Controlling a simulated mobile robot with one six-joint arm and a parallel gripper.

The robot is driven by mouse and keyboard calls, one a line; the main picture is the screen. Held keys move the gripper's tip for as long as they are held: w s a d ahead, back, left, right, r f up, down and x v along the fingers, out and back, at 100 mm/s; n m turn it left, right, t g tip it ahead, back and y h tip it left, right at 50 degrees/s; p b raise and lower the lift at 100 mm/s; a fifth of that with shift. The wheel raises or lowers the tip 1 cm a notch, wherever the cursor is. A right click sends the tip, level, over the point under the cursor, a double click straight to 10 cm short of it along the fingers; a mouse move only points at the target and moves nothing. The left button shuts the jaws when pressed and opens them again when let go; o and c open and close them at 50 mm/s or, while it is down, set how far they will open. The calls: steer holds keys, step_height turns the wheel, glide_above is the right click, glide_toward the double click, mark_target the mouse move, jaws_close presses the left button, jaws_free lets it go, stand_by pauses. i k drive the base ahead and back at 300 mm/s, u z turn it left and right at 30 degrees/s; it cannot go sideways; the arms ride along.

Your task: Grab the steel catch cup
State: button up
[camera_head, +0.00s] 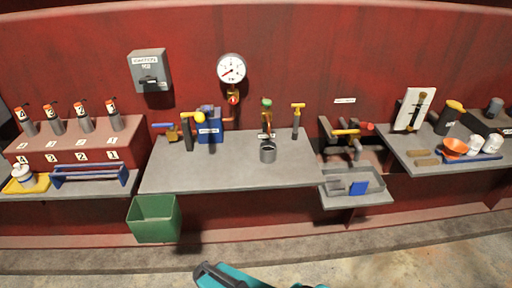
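The steel catch cup (268,152) is a small grey, open-topped cup. A teal and dark part of my own arm shows at the bottom edge, well below and apart from the cup. My gripper's fingers are not seen.
A blue box-like unit (210,127) and a yellow-topped black lever (188,133) stand left of the cup. A yellow-handled valve (296,120) is behind to the right. A green bin (154,218) hangs below the bench, and a grey tray (375,199) juts out right. The bench's front left is bare.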

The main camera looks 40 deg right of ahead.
mark_target(268, 149)
steer(key=z, duration=0.7)
steer(key=k, duration=0.55)
steer(key=z, duration=0.45)
steer(key=i, duration=0.55)
steer(key=z, duration=0.15)
